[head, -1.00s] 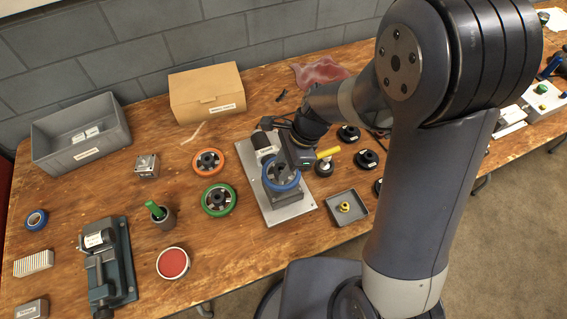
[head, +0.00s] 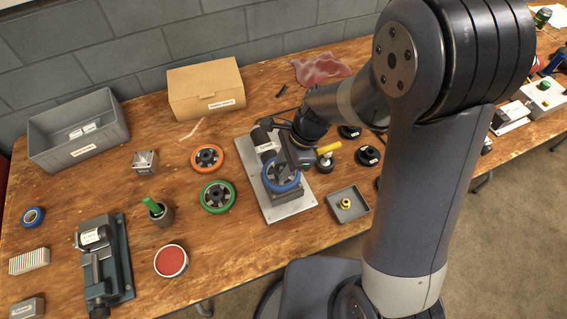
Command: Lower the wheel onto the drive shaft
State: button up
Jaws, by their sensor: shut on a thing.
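The blue-rimmed wheel (head: 268,184) is in my gripper (head: 284,168), over the motor unit on a light metal base plate (head: 290,211). My gripper is shut on this wheel and hides part of it. The drive shaft is hidden behind the wheel and gripper, so I cannot tell whether the wheel is around it or above it. An orange-rimmed wheel (head: 194,158) and a green-rimmed wheel (head: 204,199) lie on the bench to the left of the plate.
A grey tray (head: 362,211) holding a small yellow part stands right of the plate. Black round parts (head: 368,155) and a yellow-handled tool (head: 329,147) are close behind it. A cardboard box (head: 206,90) stands at the back. A vise (head: 121,262) is at the front left.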

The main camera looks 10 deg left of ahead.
jog(key=shift+f, duration=0.5)
dwell(0.5)
jog(key=o, duration=1.2)
jog(key=c, duration=0.4)
jog(key=shift+r+p, duration=2.6)
jog(key=shift+r, duration=0.4)
